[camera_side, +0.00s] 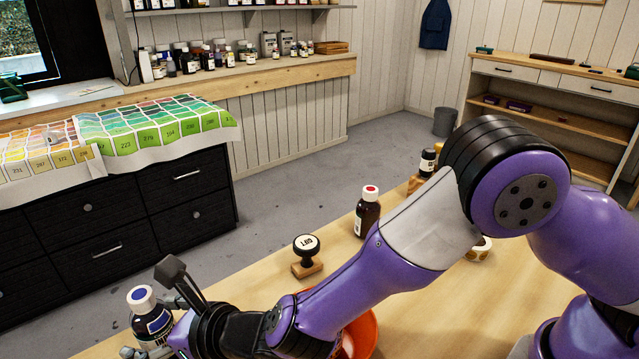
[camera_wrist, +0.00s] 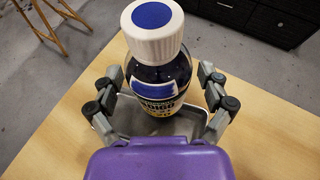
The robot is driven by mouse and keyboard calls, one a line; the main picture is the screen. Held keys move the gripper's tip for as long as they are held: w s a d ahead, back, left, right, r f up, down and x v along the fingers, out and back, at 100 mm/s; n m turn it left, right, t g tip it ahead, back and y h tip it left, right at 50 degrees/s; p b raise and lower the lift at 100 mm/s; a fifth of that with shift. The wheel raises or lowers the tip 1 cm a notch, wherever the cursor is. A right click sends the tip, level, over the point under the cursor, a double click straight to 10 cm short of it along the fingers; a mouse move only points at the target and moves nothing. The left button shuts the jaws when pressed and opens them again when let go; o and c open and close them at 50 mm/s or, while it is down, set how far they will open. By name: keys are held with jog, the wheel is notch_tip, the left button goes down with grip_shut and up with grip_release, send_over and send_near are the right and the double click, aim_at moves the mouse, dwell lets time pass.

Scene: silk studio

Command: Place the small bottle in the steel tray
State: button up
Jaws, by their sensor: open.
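A small dark bottle (camera_side: 153,322) with a white cap, a blue dot on top and a blue and white label stands at the lower left in the side view. In the wrist view the bottle (camera_wrist: 157,80) is upright between my fingers. The steel tray (camera_wrist: 188,124) shows under and around its lower part; the bottle's base is hidden, so its contact with the tray cannot be seen. My gripper (camera_wrist: 158,112) is open, with one finger on each side of the bottle. The side view also shows my gripper (camera_side: 152,327) around it. The tray cannot be made out there.
A round-topped stamp (camera_side: 306,255) and a brown bottle (camera_side: 368,212) with a red-dotted cap stand on the wooden table (camera_side: 340,262). An orange bowl (camera_side: 362,335) sits partly behind my arm. More small bottles (camera_side: 427,163) stand farther back.

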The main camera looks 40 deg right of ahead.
jog(key=shift+r, duration=0.15)
jog(key=v, duration=1.1)
jog(key=w+d+r+m+g+h, duration=0.1)
jog(key=d+r+m+h, duration=0.2)
jog(key=d+m, duration=0.8)
jog(key=w+d+r+m+g+h, duration=0.1)
jog(key=d+r+m+h, duration=0.2)
jog(key=d+m, duration=0.8)
jog(key=s+d+r+m+g, duration=0.1)
jog(key=s+d+m+g, duration=0.1)
jog(key=s+m, duration=0.4)
jog(key=s+d+r+m+g+h, duration=0.1)
jog(key=s+d+m, duration=0.4)
jog(key=m, duration=0.9)
jog(key=shift+s+d+r+g, duration=0.25)
jog(key=shift+s+r+g, duration=0.1)
jog(key=shift+s+g, duration=0.15)
jog(key=shift+w, duration=0.1)
jog(key=c, duration=0.3)
